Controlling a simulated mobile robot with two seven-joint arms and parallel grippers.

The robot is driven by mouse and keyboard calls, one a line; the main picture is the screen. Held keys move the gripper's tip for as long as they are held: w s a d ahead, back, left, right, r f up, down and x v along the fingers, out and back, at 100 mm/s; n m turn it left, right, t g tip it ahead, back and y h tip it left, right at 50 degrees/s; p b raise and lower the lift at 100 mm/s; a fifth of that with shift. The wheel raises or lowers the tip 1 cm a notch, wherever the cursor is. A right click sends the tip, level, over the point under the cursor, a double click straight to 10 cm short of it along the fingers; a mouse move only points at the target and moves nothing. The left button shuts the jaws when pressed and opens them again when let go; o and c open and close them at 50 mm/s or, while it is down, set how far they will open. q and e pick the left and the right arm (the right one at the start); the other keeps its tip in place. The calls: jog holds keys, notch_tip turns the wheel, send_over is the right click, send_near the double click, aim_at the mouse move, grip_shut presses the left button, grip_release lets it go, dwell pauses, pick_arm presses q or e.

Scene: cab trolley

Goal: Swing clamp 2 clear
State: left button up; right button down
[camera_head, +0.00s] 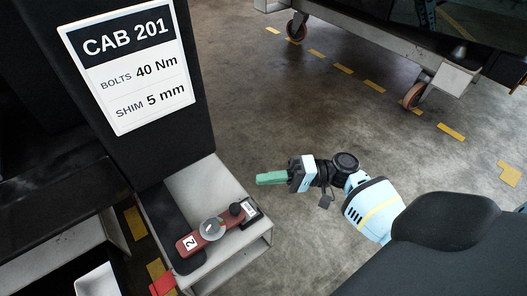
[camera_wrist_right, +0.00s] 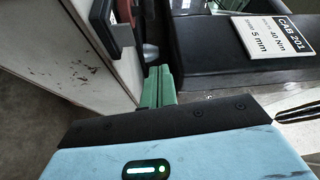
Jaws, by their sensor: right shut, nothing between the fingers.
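My right gripper (camera_head: 258,179) has green fingers, pressed together and empty, in the open air right of the bracket and apart from the clamp. In the right wrist view the green fingers (camera_wrist_right: 158,84) point toward the bracket, and part of the clamp (camera_wrist_right: 100,14) shows at the top. My left gripper is not in view.
A black post with a white "CAB 201" sign (camera_head: 128,62) stands behind the clamp. A trolley with orange-brown wheels (camera_head: 414,95) is at the upper right. A black rounded thing (camera_head: 445,222) fills the lower right. The floor between is clear, with yellow dashes (camera_head: 345,68).

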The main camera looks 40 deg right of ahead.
jog(key=x, duration=0.8)
jog(key=shift+b, duration=0.35)
jog(key=shift+s+a+f, duration=0.1)
jog(key=shift+s, duration=0.45)
jog(key=shift+s+a+f, duration=0.1)
jog(key=shift+s+f, duration=0.05)
jog(key=shift+s, duration=0.4)
jog(key=shift+s+f, duration=0.1)
jog(key=shift+s, duration=0.7)
jog(key=shift+s, duration=1.25)
